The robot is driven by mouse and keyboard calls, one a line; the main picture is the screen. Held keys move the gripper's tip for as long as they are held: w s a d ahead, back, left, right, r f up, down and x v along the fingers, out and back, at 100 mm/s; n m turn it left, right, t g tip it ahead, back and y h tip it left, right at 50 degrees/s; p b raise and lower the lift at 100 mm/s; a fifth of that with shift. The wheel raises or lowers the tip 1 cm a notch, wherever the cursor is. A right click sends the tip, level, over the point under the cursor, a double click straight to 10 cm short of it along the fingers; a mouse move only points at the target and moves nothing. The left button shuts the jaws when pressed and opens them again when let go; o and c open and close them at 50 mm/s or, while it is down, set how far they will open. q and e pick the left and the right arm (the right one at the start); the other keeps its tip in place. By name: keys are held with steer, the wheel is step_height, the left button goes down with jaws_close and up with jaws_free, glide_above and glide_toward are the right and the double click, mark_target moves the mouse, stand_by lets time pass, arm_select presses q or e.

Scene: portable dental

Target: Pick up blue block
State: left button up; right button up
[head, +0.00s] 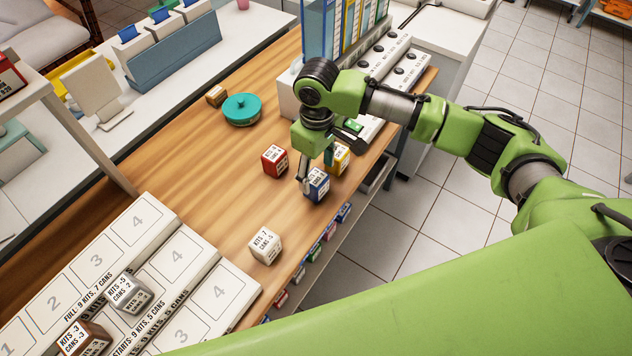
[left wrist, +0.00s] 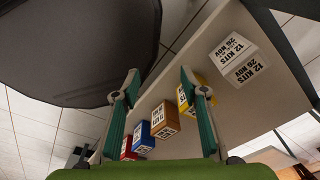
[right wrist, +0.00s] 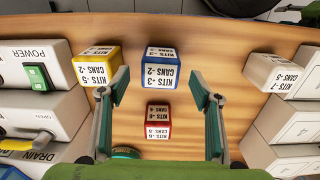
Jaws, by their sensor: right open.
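The blue block (head: 317,187) has white label faces and sits on the wooden table near its front edge. My right gripper (head: 317,172) hangs over it, with a finger in front of the block's left side in the head view. In the right wrist view the blue block (right wrist: 161,68) shows in the gap between the two open fingers of my right gripper (right wrist: 157,82); no contact is visible. My left gripper (left wrist: 160,80) is open and empty in the left wrist view and is outside the head view.
A red block (head: 275,160) and a yellow block (head: 341,158) stand close by. A white block (head: 266,246) stands toward the front. A teal lidded pot (head: 242,109) is further back. A switch-box row (head: 388,60) bounds the far right. Numbered trays (head: 190,262) lie left.

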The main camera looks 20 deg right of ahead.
mark_target(316, 177)
step_height(316, 177, down, 2)
steer(key=shift+a+f, duration=0.1)
steer(key=shift+f, duration=0.1)
steer(key=shift+w+f, duration=0.1)
steer(key=shift+f, duration=0.2)
steer(key=c, duration=1.2)
arm_select(q)
steer(key=shift+s+a+r, duration=0.1)
steer(key=shift+s+r, duration=0.15)
steer(key=shift+s, duration=0.75)
arm_select(e)
steer(key=shift+c, duration=0.2)
arm_select(q)
steer(key=shift+w, duration=0.1)
arm_select(e)
steer(key=shift+r, duration=0.55)
arm_select(q)
step_height(316, 177, down, 2)
steer(key=shift+w+f+b, duration=0.1)
steer(key=shift+f+b, duration=0.1)
steer(key=shift+b, duration=0.85)
arm_select(e)
steer(key=s+a+r, duration=0.5)
steer(key=s+r, duration=0.7)
steer(key=s, duration=0.1)
steer(key=shift+a, duration=0.15)
